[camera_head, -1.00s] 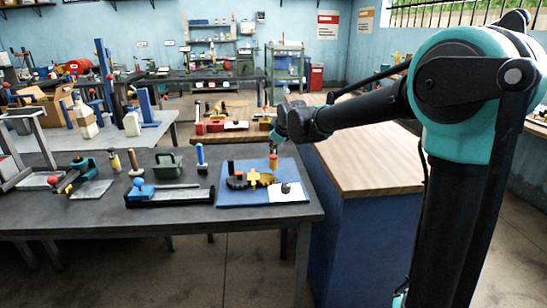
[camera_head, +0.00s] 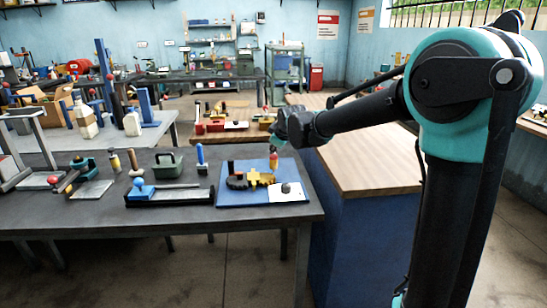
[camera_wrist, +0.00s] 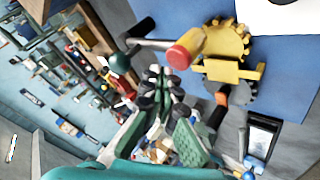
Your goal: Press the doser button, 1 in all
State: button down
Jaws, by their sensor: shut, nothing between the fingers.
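I cannot pick out a doser or its button with certainty in either view. My gripper (camera_wrist: 162,88) shows in the wrist view with its dark fingers shut and empty. In the head view the end of my arm is over the back edge of the blue board, and the fingers are too small to make out. Close to the gripper in the wrist view is a handle with a red end (camera_wrist: 185,54), beside a yellow gear (camera_wrist: 222,50). In the head view the handle (camera_head: 273,161) stands upright behind the yellow gear piece (camera_head: 260,178). I see no contact.
The blue board (camera_head: 238,197) lies on the dark workbench (camera_head: 90,218), with a white sheet (camera_head: 292,196) on it. A green caddy (camera_head: 168,165) and a black tray (camera_head: 168,198) stand to its left. A wood-topped cabinet (camera_head: 365,165) is right, its top mostly clear.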

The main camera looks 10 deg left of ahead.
aim_at(274, 157)
dwell(0.7)
jog(key=shift+f, duration=0.4)
jog(key=shift+f, duration=0.5)
dwell(0.6)
jog(key=shift+r, duration=0.9)
jog(key=shift+r, duration=2.55)
